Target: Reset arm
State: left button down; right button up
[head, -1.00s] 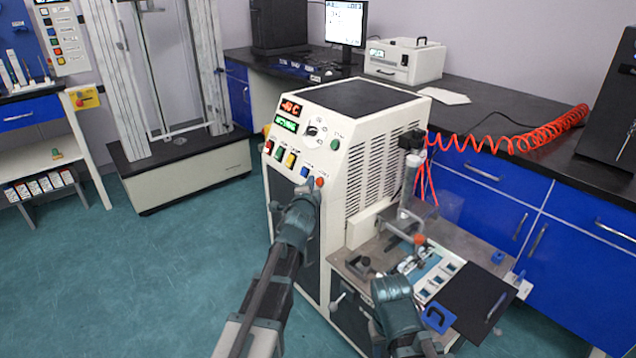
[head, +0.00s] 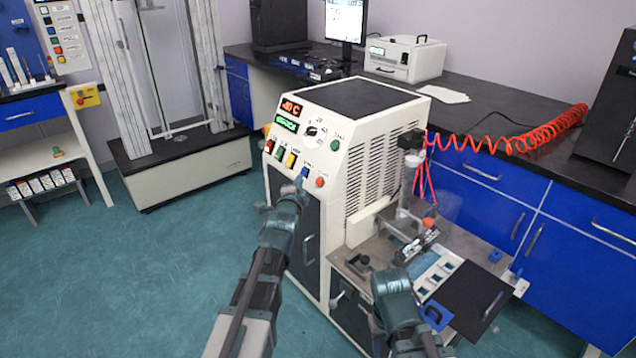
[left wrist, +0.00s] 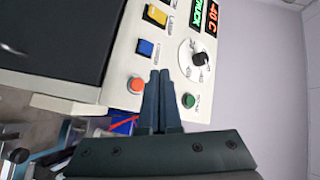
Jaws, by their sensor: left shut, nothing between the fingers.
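The cream machine (head: 355,130) stands in the middle of the head view, with lit displays and a row of coloured buttons on its sloped panel. My left gripper (head: 301,184) is at that panel, near the blue button (head: 305,172) and orange button (head: 320,182). In the left wrist view its two fingers (left wrist: 160,76) are together and empty, between the orange button (left wrist: 136,85) and green button (left wrist: 188,100); contact cannot be told. The test arm assembly (head: 418,243) with an orange knob (head: 428,223) is above the side platform. My right arm is low; its fingertips are hidden.
A black plate (head: 470,298) and a white specimen tray (head: 435,268) lie on the side platform. A red coiled hose (head: 510,143) runs along the black bench. A tall frame machine (head: 170,150) stands left. Teal floor is clear at lower left.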

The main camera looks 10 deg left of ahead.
pick_arm(q)
jog(key=s+d+f+n+g+h, duration=0.1)
jog(key=s+d+f+n+g, duration=0.5)
jog(key=s+d+f, duration=0.6)
jog(key=s+d+f+n+g, duration=0.2)
jog(key=s+f+g, duration=0.25)
jog(key=s, duration=0.55)
jog(key=s+d+f+n+g, duration=0.25)
jog(key=s+g, duration=0.35)
jog(key=s, duration=0.5)
notch_tip(320, 180, up, 29)
jog(key=s+p, duration=0.1)
jog(key=p, duration=2.8)
jog(key=shift+d+r+y+p, duration=0.2)
jog(key=shift+d+y+p, duration=0.05)
jog(key=shift+y+p, duration=0.15)
